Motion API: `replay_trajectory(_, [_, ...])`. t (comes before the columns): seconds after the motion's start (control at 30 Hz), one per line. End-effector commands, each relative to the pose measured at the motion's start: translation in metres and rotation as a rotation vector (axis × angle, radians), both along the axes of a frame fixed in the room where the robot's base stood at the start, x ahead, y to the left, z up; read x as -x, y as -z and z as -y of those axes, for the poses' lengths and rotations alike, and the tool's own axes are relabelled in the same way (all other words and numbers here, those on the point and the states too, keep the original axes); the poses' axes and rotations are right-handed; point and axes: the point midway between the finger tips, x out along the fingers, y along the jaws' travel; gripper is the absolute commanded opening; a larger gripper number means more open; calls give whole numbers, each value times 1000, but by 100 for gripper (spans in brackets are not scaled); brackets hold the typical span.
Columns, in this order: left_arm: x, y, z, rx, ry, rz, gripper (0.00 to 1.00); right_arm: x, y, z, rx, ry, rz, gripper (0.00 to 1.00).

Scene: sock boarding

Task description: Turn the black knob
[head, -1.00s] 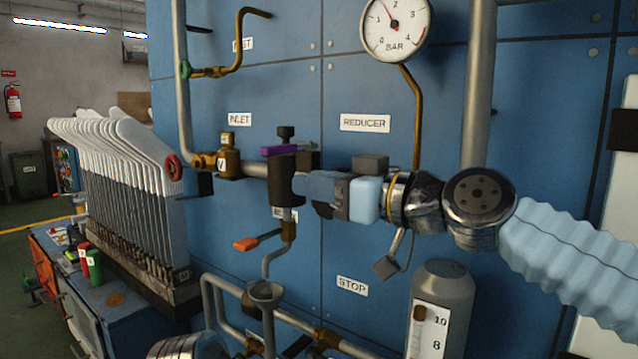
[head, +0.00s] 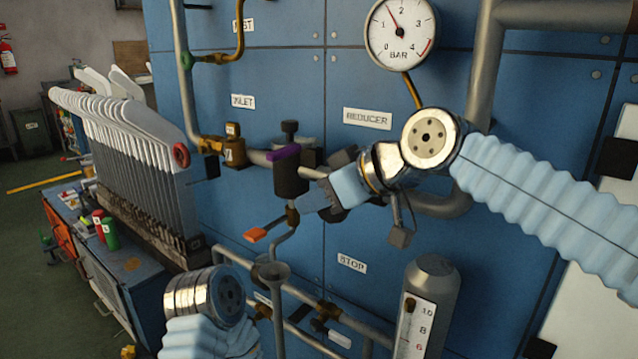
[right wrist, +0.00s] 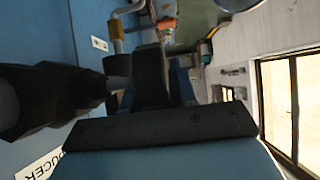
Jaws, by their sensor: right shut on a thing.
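The black knob (head: 290,180) is a dark upright cylinder at the middle of the pipework in the head view. A purple bar (head: 283,152) lies across its top, with a small black cap above. My right gripper (head: 308,196) comes from the right with its fingers against the knob, shut on it. The fingers hide part of its right side. In the right wrist view a large dark rounded part (right wrist: 40,98) fills the left, and a black block stands at the centre; the exact contact is hard to see. My left gripper is out of view; only its arm shows at the lower left.
A pressure gauge (head: 400,33) and the REDUCER label (head: 367,118) are on the blue panel (head: 380,260). A rack of white boards (head: 125,120) stands at left.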

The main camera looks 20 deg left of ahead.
Motion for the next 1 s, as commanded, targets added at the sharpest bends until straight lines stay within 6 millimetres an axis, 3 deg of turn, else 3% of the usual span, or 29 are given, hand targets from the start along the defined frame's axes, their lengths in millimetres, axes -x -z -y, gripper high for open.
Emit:
replay_trajectory(0.77, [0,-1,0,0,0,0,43,-1,2,-1,109,0,-38,0])
replay_trajectory(0.8, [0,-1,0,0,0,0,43,-1,2,-1,109,0,-38,29])
replay_trajectory(0.9, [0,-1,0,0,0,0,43,-1,2,-1,109,0,-38,44])
replay_trajectory(1.0, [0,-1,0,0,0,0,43,-1,2,-1,109,0,-38,47])
